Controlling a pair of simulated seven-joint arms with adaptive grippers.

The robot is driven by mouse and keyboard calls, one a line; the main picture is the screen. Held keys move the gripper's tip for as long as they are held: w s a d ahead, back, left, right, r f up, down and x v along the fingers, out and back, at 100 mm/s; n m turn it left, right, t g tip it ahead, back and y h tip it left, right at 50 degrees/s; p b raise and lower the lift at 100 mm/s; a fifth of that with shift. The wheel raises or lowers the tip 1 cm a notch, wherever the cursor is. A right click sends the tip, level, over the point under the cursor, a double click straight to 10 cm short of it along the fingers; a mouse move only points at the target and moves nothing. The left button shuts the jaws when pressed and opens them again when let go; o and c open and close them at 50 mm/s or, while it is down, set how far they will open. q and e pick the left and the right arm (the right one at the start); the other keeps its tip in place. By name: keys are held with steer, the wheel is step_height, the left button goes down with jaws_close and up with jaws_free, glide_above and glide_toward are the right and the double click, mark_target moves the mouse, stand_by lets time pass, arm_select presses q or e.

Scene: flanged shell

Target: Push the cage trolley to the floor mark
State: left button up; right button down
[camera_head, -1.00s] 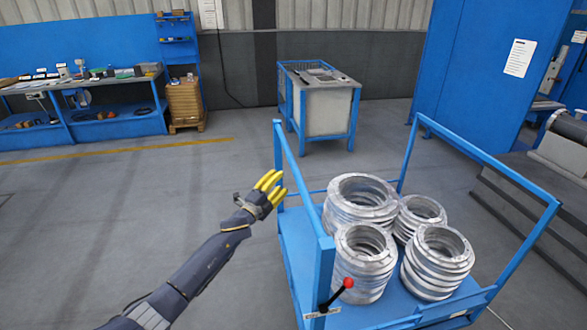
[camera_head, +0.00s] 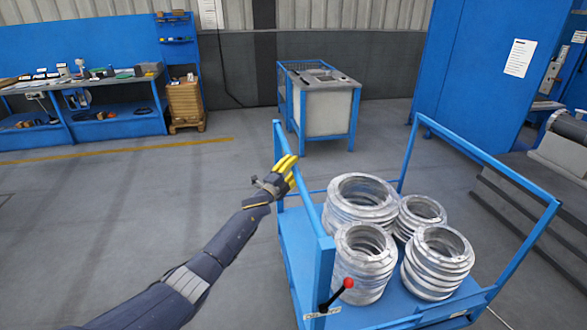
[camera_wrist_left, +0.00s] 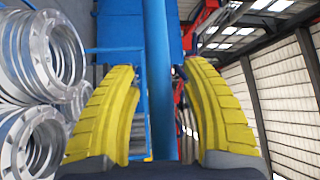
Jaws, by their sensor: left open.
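The blue trolley (camera_head: 323,270) stands at the right of the head view, with rails at both sides and several stacks of silver flanged rings (camera_head: 362,200) on its deck. My left gripper (camera_head: 289,168) is at the trolley's left rail, near its far upright. In the left wrist view its yellow fingers (camera_wrist_left: 157,72) are open, and a blue bar (camera_wrist_left: 160,95) shows between them. I cannot tell whether they touch it. A yellow stripe (camera_head: 120,150) lies on the floor at left; I cannot tell whether it is the floor mark. My right gripper is not in view.
A blue-framed grey bin (camera_head: 325,108) stands behind the trolley. A workbench (camera_head: 85,105) and stacked boxes (camera_head: 185,103) are at the back left. Dark steps (camera_head: 525,225) and a blue cabinet (camera_head: 490,75) are at right. The floor at left is clear.

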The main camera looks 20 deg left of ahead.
arm_select(q)
jaws_close()
stand_by(0.4)
stand_by(0.4)
